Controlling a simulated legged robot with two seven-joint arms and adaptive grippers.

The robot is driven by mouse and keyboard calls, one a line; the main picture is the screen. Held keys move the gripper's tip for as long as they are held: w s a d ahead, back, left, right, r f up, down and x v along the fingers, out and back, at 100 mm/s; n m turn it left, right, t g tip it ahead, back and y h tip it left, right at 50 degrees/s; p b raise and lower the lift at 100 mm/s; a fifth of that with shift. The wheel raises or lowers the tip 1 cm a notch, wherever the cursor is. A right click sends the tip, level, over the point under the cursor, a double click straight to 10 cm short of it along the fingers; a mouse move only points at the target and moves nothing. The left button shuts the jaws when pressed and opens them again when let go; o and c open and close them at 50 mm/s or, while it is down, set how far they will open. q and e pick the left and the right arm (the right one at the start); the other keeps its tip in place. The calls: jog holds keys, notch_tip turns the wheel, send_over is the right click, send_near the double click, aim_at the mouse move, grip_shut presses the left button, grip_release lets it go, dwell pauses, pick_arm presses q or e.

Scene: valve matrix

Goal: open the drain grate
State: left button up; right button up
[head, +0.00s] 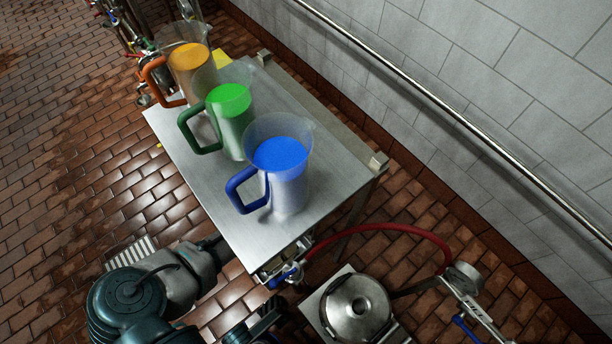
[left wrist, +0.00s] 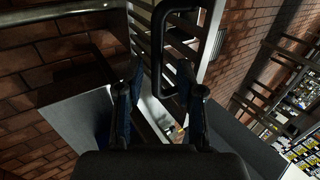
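A pale slotted grate (head: 132,252) shows at the lower left of the head view, on the brick floor, partly hidden by my teal arm. In the left wrist view a slotted metal grate (left wrist: 145,42) lies ahead of my left gripper, with a black bent handle (left wrist: 160,50) over it. My left gripper (left wrist: 161,82) has its two dark fingers apart, one on each side of the lower handle. I cannot tell whether they touch it. Nothing shows clasped between them. In the head view the left gripper is hidden. My right gripper cannot be made out.
A steel table (head: 205,180) holds an orange pitcher (head: 190,68), a green pitcher (head: 230,115) and a blue pitcher (head: 283,165). A red hose (head: 385,228) and a round steel vessel (head: 357,308) stand to its lower right. Brick floor at left is open.

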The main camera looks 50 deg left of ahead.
pick_arm(q)
notch_tip(320, 180, up, 9)
jog(key=shift+f, duration=0.2)
dwell(0.3)
dwell(0.4)
